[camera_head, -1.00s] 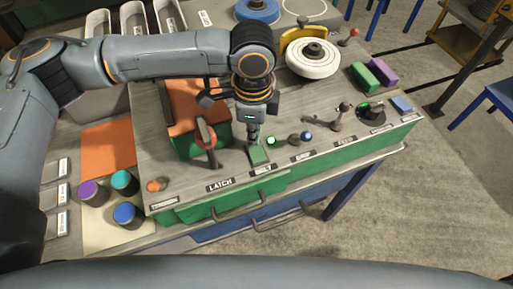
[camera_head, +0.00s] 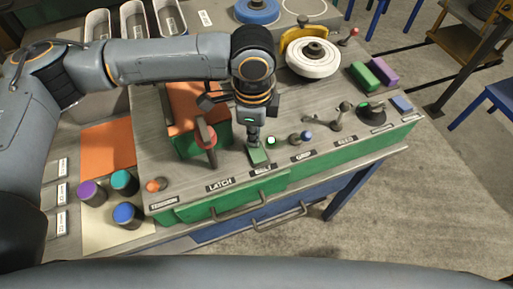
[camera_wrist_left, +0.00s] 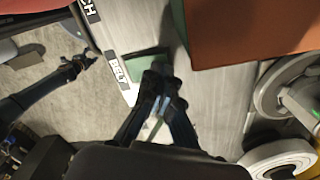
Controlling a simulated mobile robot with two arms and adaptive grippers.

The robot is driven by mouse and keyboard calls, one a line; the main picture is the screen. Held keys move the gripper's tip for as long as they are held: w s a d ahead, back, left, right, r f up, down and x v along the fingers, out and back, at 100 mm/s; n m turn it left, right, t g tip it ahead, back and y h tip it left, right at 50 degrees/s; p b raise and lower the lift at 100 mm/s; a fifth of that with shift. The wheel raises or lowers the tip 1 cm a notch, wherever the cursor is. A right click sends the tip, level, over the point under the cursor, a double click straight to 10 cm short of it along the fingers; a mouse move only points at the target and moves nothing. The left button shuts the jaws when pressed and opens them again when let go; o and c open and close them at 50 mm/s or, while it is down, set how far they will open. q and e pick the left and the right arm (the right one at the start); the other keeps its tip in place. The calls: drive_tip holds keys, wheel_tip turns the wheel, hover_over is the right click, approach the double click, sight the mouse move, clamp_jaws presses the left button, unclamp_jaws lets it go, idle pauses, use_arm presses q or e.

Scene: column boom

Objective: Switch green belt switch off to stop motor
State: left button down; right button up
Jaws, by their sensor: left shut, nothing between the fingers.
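The green belt switch (camera_head: 259,156) sits on the grey panel behind the BELT label (camera_head: 261,168). A small pale green light (camera_head: 271,141) glows to its right. My left gripper (camera_head: 254,142) points down at the switch, shut and empty, with its fingertips at or just above the switch's back part; contact is unclear. In the left wrist view the fingertips (camera_wrist_left: 160,72) lie beside the green switch plate (camera_wrist_left: 142,60) and partly cover it. A dark gripper (camera_wrist_left: 78,66), seemingly my right one, shows over the floor; its jaw state is unclear.
A red-topped latch lever (camera_head: 206,135) stands just left of the gripper. A blue knob (camera_head: 306,136) and a crank lever (camera_head: 343,110) are to the right. An orange-topped green block (camera_head: 190,110) lies behind. Drawer handles (camera_head: 240,209) stick out in front.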

use_arm(q)
drive_tip(key=shift+f, duration=0.6)
drive_tip(key=shift+r, duration=0.1)
wheel_tip(320, 180, up, 7)
drive_tip(key=p, duration=0.8)
idle(0.5)
